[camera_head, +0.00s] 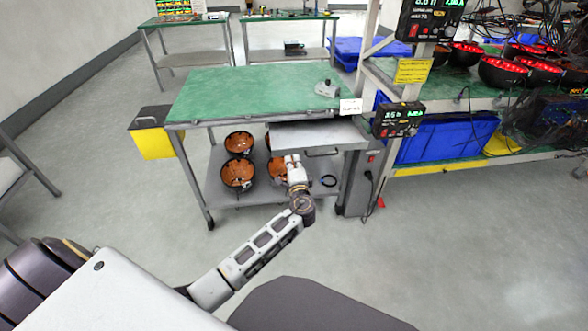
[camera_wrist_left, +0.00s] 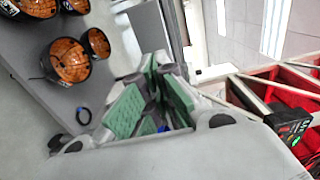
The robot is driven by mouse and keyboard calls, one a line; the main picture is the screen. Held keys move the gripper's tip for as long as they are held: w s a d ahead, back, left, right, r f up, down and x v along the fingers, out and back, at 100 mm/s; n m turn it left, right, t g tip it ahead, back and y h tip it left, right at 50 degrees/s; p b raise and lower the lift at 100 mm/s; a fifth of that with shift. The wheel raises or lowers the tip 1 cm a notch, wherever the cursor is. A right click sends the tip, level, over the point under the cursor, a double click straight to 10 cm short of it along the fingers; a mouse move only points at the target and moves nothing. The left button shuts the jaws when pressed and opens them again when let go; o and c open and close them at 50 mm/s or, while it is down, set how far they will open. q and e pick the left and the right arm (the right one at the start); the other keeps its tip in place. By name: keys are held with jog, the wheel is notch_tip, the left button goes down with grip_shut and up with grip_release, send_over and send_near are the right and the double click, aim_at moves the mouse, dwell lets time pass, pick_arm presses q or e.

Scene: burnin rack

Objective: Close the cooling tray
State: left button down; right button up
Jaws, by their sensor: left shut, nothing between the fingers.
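The cooling tray, which I take to be the grey drawer (camera_head: 338,133) under the right part of the green-topped table, sticks out past the table's front edge in the head view. A bar handle (camera_head: 322,154) is on its front. My left gripper (camera_head: 291,158) is shut and empty at the left part of the drawer's front. I cannot tell whether it touches the drawer. In the left wrist view the gripper's green finger pads (camera_wrist_left: 150,108) are close together with nothing held. My right gripper is in neither view.
Several black bowls with orange insides (camera_head: 238,174) sit on the lower shelf (camera_head: 222,199). A yellow bin (camera_head: 155,144) hangs at the table's left. A rack with digital displays (camera_head: 398,119) and blue bins (camera_head: 445,138) stands right. The floor in front is clear.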

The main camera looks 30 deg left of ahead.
pick_arm(q)
jog(key=shift+x, duration=1.1)
jog(key=shift+w+a, duration=0.15)
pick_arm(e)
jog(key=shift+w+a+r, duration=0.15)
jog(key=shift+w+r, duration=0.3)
pick_arm(q)
jog(key=shift+w, duration=0.15)
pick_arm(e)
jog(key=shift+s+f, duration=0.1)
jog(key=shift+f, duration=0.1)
